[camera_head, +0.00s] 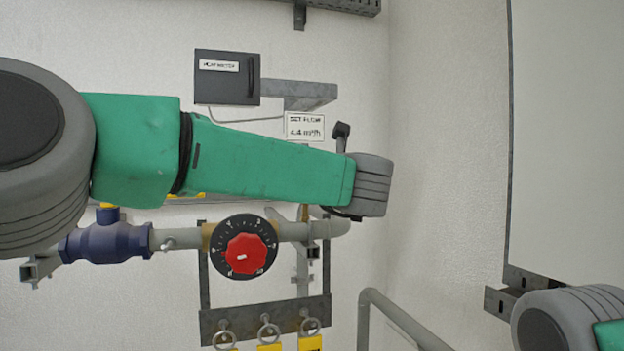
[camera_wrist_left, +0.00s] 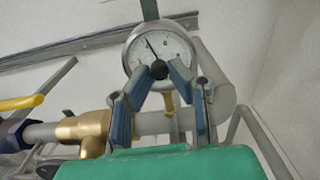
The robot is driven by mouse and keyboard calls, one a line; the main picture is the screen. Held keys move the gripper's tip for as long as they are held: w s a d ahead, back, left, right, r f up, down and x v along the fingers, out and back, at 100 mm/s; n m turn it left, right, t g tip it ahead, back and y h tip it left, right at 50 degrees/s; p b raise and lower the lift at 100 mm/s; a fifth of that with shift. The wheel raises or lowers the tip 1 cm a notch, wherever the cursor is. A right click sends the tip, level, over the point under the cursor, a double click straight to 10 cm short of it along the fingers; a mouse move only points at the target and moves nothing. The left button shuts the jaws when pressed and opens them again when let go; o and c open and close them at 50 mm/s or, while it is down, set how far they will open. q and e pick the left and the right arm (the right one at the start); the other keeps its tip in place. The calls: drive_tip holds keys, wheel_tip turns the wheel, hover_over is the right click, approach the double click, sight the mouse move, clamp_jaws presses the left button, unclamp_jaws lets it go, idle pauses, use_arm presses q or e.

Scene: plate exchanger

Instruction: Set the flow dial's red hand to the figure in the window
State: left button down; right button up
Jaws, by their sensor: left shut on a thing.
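A round gauge with a white face (camera_wrist_left: 171,46) and a thin dark needle pointing up-left fills the upper middle of the left wrist view. No red hand can be made out on it. My left gripper (camera_wrist_left: 158,73) is shut on the small dark knob (camera_wrist_left: 159,70) at the gauge's centre, its blue fingers reaching up from below. In the head view my forearm hides this gauge and the gripper. A white sign (camera_head: 305,127) above the forearm reads "SET FLOW", with a figure that looks like 4.4 m³/h. My right gripper is out of view.
Below my left forearm, a black dial (camera_head: 219,242) with a red knob (camera_head: 246,254) sits before a grey pipe. A blue valve (camera_head: 107,242) is at left. Yellow tags (camera_head: 309,343) hang below. A grey rail (camera_head: 364,318) and a large pale panel (camera_head: 567,140) are at right.

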use_arm(q)
drive_tip(key=shift+s+r+m+p, duration=0.1)
drive_tip(key=shift+m+p, duration=4.45)
drive_tip(key=shift+m, duration=4.75)
drive_tip(key=c, duration=1.7)
unclamp_jaws()
drive_tip(key=shift+o, duration=1.1)
drive_tip(key=shift+d, duration=0.2)
